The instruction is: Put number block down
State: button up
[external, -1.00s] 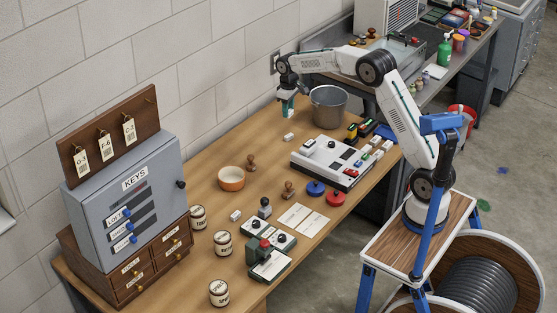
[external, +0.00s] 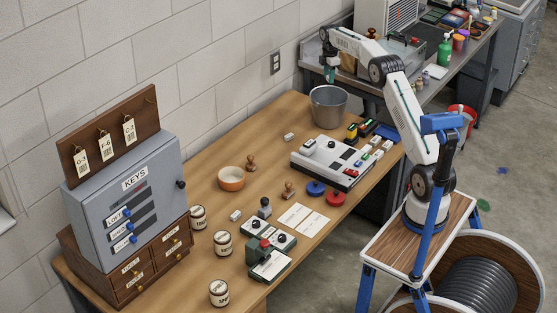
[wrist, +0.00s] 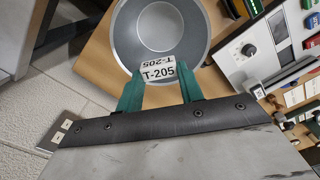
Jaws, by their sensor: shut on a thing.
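The number block (wrist: 158,74) is white, with "T-205" in black on the faces I see. It sits between the green fingertips of my gripper (wrist: 160,88) in the wrist view, and the gripper is shut on it. In the external view my gripper (external: 331,74) hangs high, above and slightly behind the grey metal bucket (external: 328,112); the block is too small to make out there. In the wrist view the block overlaps the near rim of the bucket (wrist: 194,52), which looks empty. I cannot tell the height of the block above the bucket.
A small white block (external: 289,136), an orange bowl (external: 231,178) and stamps lie nearer. A key cabinet (external: 125,200) is at left. Wood between bowl and bucket is mostly clear.

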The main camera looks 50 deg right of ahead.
jog(key=n, duration=0.2)
send_over(336, 103)
jog(key=s+a, duration=0.2)
jog(key=f, duration=1.5)
jog(key=shift+w+a+f, duration=0.1)
jog(key=shift+w+a, duration=0.1)
jog(key=shift+a, duration=0.05)
jog(key=shift+f, duration=0.45)
jog(key=shift+f, duration=0.1)
jog(key=o, duration=0.7)
jog(key=shift+f, duration=0.1)
jog(key=shift+c, duration=0.2)
